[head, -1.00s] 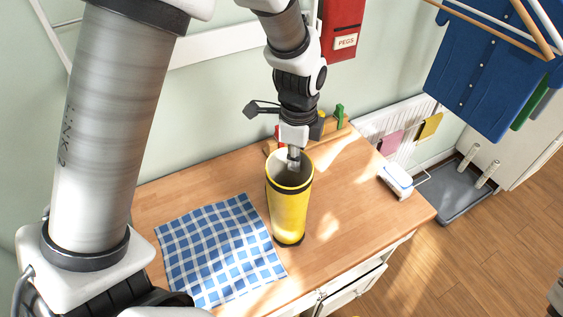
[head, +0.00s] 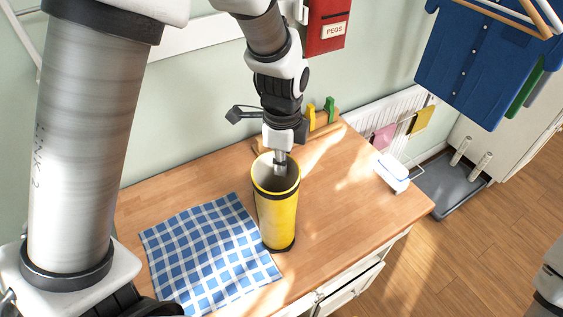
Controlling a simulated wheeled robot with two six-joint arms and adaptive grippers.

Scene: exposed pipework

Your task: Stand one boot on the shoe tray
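A yellow boot (head: 277,222) with a dark rim and dark base stands upright on the wooden counter, beside the right edge of a checked cloth. Its open top faces up towards me. My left gripper (head: 280,168) points down at the far side of the boot's opening, with its tip at or just inside the rim. The fingertips are small and partly merged, so whether they grip the rim is unclear. The grey shoe tray (head: 447,197) lies on the floor at the right, with two pale upright posts.
The blue checked cloth (head: 205,252) lies flat on the counter (head: 345,210). A white and blue object (head: 392,172) sits near the counter's right end. A radiator (head: 401,125), hanging blue shirts (head: 485,68) and a red pegs box (head: 325,30) are behind.

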